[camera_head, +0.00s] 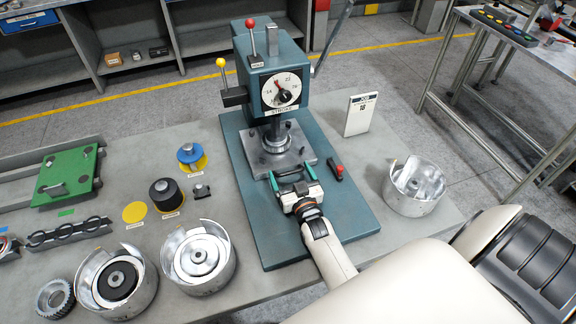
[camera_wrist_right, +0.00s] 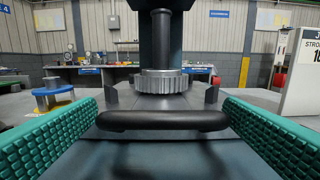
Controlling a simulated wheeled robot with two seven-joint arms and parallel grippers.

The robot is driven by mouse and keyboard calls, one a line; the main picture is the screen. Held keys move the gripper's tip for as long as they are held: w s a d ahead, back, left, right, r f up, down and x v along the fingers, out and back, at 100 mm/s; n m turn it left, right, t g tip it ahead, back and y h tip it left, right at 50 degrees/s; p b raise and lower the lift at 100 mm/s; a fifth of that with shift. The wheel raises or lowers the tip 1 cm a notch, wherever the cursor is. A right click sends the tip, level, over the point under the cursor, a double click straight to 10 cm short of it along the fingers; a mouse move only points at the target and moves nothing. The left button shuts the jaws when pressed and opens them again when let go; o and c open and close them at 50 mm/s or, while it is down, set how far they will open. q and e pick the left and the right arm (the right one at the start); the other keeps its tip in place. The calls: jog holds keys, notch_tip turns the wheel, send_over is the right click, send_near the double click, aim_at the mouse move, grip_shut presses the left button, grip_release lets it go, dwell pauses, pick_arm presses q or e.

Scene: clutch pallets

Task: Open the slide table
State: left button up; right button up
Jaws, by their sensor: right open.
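The press (camera_head: 272,85) is a teal machine with a dial on its front, standing on a teal base plate. The slide table (camera_head: 262,158) is a grey metal plate under the press ram. Its dark handle bar (camera_wrist_right: 160,121) lies crosswise in the wrist view, ahead of and between my right gripper's teal pads. My right gripper (camera_head: 291,173) is open at the front edge of the slide table. Its fingers point toward the press, and nothing is clamped between them. In the head view, the gripper largely hides the handle. My left gripper is not in view.
A red-tipped lever (camera_head: 337,170) is right of the gripper. A white card (camera_head: 361,114) stands behind it. A metal housing (camera_head: 412,190) sits at right. Two more housings (camera_head: 165,265), a blue spool (camera_head: 190,154) and a green fixture (camera_head: 68,177) are at left.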

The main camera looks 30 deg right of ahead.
jog(key=shift+x, duration=1)
jog(key=shift+w+d, duration=0.15)
jog(key=shift+w, duration=0.05)
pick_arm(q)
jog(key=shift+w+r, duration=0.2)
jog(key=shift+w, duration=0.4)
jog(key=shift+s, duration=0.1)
pick_arm(e)
jog(key=shift+c, duration=0.6)
jog(key=c, duration=1)
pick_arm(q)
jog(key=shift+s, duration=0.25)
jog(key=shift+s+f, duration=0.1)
